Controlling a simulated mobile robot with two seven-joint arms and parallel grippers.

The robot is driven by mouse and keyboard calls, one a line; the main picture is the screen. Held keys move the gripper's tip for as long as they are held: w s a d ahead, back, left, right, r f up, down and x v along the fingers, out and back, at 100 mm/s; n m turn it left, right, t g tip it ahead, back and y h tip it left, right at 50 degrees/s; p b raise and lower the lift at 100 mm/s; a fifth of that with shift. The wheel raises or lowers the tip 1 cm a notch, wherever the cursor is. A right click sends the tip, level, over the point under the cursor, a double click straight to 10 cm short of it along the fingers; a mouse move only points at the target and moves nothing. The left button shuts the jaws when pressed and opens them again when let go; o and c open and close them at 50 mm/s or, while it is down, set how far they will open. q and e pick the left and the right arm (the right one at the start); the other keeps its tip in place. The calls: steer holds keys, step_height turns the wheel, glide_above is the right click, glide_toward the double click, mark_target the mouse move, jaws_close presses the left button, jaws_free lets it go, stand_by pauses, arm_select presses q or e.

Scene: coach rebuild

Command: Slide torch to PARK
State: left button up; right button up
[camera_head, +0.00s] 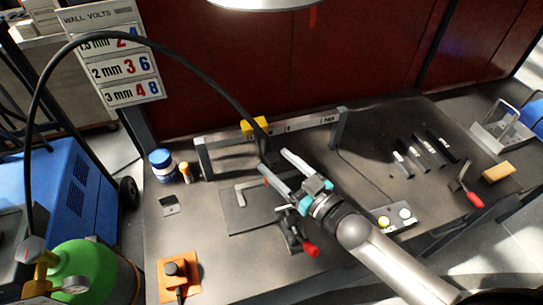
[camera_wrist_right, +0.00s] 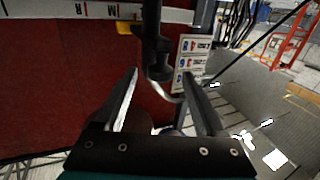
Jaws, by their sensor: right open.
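The torch (camera_head: 264,148) is a dark body hanging below a yellow slider (camera_head: 254,125) on a pale rail (camera_head: 215,139), with a black hose arching to it from the left. The slider is left of the rail's middle. Small lettering near the rail's right end seems to read PARK. My right gripper (camera_head: 275,162) is open at the torch, fingers pointing up-left. In the right wrist view the torch (camera_wrist_right: 153,45) and its curved metal tip show between the open fingers (camera_wrist_right: 160,73), with no clear contact. My left gripper is not in view.
Under the rail lies a dark plate (camera_head: 240,217) with a red-handled clamp (camera_head: 310,249). A blue jar (camera_head: 161,165) stands left. A button box (camera_head: 392,219), dark bars, a red-handled tool (camera_head: 474,199) and a yellow block (camera_head: 498,172) lie right. A green cylinder (camera_head: 85,270) stands front left.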

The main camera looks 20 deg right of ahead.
mark_target(262, 154)
steer(key=shift+x, duration=1.4)
steer(key=shift+c, duration=0.4)
jaws_close()
